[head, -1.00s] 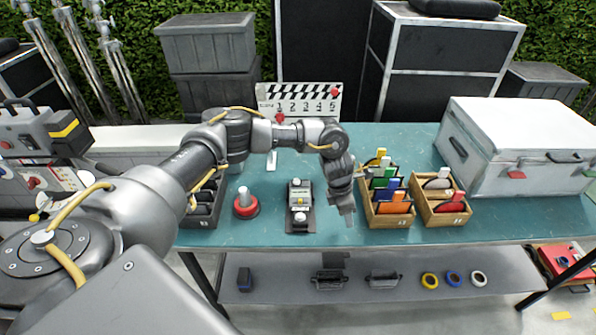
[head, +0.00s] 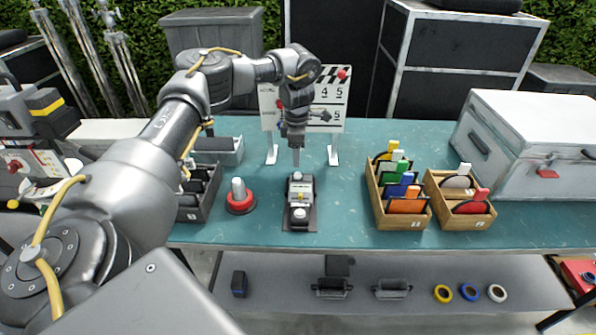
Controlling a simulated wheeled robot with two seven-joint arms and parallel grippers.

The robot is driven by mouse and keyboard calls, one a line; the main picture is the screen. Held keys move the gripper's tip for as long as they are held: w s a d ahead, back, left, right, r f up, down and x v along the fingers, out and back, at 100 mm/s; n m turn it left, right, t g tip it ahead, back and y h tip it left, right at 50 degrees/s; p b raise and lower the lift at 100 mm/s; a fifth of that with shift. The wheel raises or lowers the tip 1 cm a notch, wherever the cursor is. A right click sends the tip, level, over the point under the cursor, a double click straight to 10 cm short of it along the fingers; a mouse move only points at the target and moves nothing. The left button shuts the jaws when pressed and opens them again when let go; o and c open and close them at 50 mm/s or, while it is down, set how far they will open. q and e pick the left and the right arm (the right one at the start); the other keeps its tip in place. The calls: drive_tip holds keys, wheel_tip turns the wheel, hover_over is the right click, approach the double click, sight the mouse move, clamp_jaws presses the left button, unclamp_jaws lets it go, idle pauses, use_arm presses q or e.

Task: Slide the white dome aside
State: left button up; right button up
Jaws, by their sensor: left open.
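A small grey device (head: 300,190) with a yellow mark stands on a dark base plate (head: 288,224) in the middle of the teal table. A white dome (head: 300,213) sits at its near end. A second pale rounded part (head: 297,176) shows at its far end, just below my fingers. My left gripper (head: 296,158) points down over the far end of the device, open with nothing seen in it. I cannot tell whether its fingertips touch the device. My right gripper is not in view.
A red-based knob (head: 240,198) stands left of the device, beside a dark tray (head: 196,205). Two wooden boxes (head: 384,221) (head: 443,221) with coloured cards and a white case (head: 520,150) are at right. The table between device and boxes is clear.

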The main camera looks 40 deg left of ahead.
sight(297, 173)
use_arm(q)
wheel_tip(297, 173, down, 7)
drive_tip(key=shift+p, duration=0.6)
clamp_jaws()
